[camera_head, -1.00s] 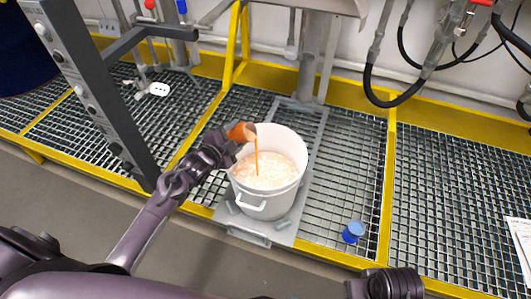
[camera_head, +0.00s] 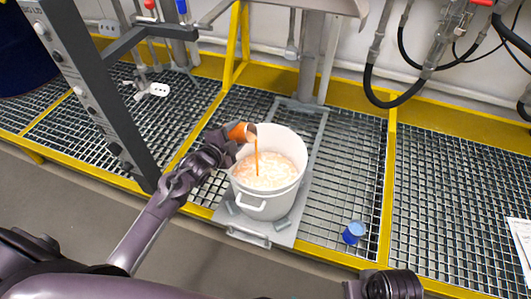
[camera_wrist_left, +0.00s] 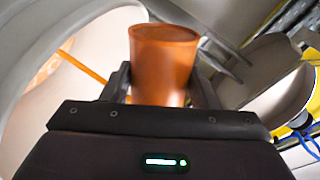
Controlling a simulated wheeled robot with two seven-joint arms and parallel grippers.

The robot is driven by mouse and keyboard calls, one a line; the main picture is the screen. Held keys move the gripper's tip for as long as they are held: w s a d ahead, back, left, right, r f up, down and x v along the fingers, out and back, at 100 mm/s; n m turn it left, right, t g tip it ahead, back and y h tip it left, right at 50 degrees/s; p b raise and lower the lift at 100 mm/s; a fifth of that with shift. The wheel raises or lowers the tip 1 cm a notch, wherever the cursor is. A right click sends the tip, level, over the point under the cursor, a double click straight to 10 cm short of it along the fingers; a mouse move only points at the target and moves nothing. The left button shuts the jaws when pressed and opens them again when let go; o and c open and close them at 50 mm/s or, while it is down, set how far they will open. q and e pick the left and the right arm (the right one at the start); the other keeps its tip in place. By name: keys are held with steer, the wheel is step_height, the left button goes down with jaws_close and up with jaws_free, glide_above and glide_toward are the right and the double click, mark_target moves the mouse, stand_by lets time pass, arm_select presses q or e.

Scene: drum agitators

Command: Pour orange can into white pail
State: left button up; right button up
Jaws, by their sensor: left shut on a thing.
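The white pail (camera_head: 262,207) stands upright on a grey plate on the grating, in the middle of the head view. Pale liquid with orange swirls fills part of it. My left gripper (camera_head: 232,143) is shut on the orange can (camera_head: 239,131) at the pail's upper left rim. The can is tilted toward the pail, and an orange stream falls from it into the liquid. In the left wrist view the can (camera_wrist_left: 163,65) sits between the two fingers, with the stream to its left. My right gripper (camera_head: 385,286) is at the bottom edge; its fingertips cannot be made out.
A small blue can (camera_head: 354,232) stands on the grating to the right of the pail. A dark grey post (camera_head: 88,90) rises at the left. A yellow frame (camera_head: 388,185) edges the grating. Black hoses (camera_head: 400,95) hang at the upper right.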

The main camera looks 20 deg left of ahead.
arm_select(q)
steer(key=shift+r, duration=0.2)
stand_by(0.6)
steer(key=shift+r+m, duration=0.1)
steer(key=shift+m, duration=0.3)
steer(key=shift+d+y, duration=0.3)
steer(key=shift+d+f+m, duration=0.2)
steer(key=shift+d+m, duration=0.2)
steer(key=shift+d, duration=0.05)
stand_by(0.5)
steer(key=shift+d+f, duration=0.1)
steer(key=shift+d, duration=0.15)
steer(key=shift+f+m, duration=0.1)
steer(key=shift+m, duration=0.2)
steer(key=shift+d+f+m+y, duration=0.2)
steer(key=shift+m+y, duration=0.1)
steer(key=shift+y, duration=0.2)
stand_by(0.4)
steer(key=shift+f, duration=0.1)
stand_by(0.3)
